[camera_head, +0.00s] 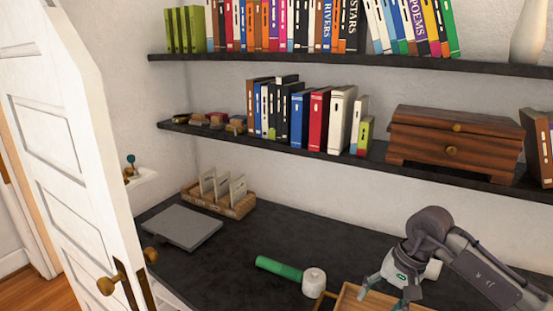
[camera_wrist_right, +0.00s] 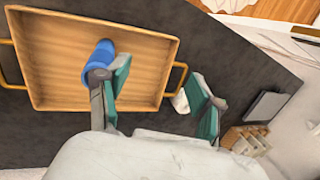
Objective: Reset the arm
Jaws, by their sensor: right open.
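My right arm reaches in from the right in the head view, and its gripper (camera_head: 387,292) is over the tray near the front edge of the picture. In the right wrist view the gripper (camera_wrist_right: 162,92) is open, with its two green-padded fingers spread and nothing held between them. A wooden tray (camera_wrist_right: 50,100) with brass handles lies below; its edge also shows in the head view (camera_head: 349,291). A blue cylinder (camera_wrist_right: 104,54) is in the tray, partly hidden behind one finger. I cannot tell if they touch. My left gripper is not in view.
A green-handled mallet (camera_head: 280,268) lies left of the tray on the dark desk. A closed grey laptop (camera_head: 177,227) and a wooden card holder (camera_head: 236,207) are farther left. A shelf (camera_head: 290,147) with books and a wooden chest (camera_head: 452,141) overhangs the desk. A white door (camera_head: 70,150) stands left.

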